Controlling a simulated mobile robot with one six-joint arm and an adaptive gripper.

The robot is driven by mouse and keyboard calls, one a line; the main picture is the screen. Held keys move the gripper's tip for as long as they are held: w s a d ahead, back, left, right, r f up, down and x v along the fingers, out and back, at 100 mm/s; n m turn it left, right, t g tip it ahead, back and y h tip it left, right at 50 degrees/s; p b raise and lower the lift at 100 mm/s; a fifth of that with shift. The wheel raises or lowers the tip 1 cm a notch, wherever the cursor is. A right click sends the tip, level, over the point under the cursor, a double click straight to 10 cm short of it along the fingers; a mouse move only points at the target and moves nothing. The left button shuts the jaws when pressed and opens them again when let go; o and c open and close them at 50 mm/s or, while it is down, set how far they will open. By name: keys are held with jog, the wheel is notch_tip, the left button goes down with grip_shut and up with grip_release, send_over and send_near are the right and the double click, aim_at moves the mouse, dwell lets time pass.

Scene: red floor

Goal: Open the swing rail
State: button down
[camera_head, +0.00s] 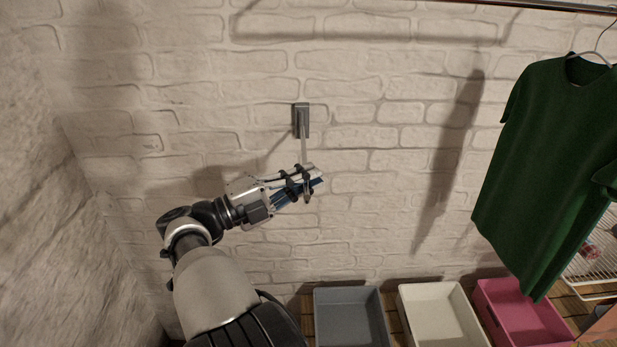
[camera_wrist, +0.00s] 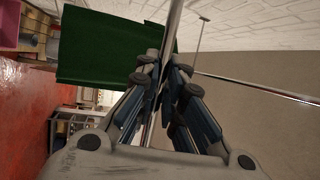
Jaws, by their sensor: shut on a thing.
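The swing rail (camera_head: 304,151) is a thin metal rod that comes out of a grey wall bracket (camera_head: 301,120) on the white brick wall. My gripper (camera_head: 304,182) is shut on the rail near its outer end, and a short tip shows past the fingers. In the wrist view the rail (camera_wrist: 173,28) runs lengthwise between the fingers of my gripper (camera_wrist: 163,78). The fingers hide part of the rail.
A green shirt (camera_head: 552,165) hangs at the right from an upper rail (camera_head: 520,5). A grey bin (camera_head: 349,291), a white bin (camera_head: 440,290) and a pink bin (camera_head: 520,305) stand below. A pale wall (camera_head: 45,190) stands at the left. The wall area between bracket and shirt is clear.

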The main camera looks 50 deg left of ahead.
jog(key=shift+r, duration=0.1)
jog(key=c, duration=1.7)
grip_release()
jog(key=v, duration=1.2)
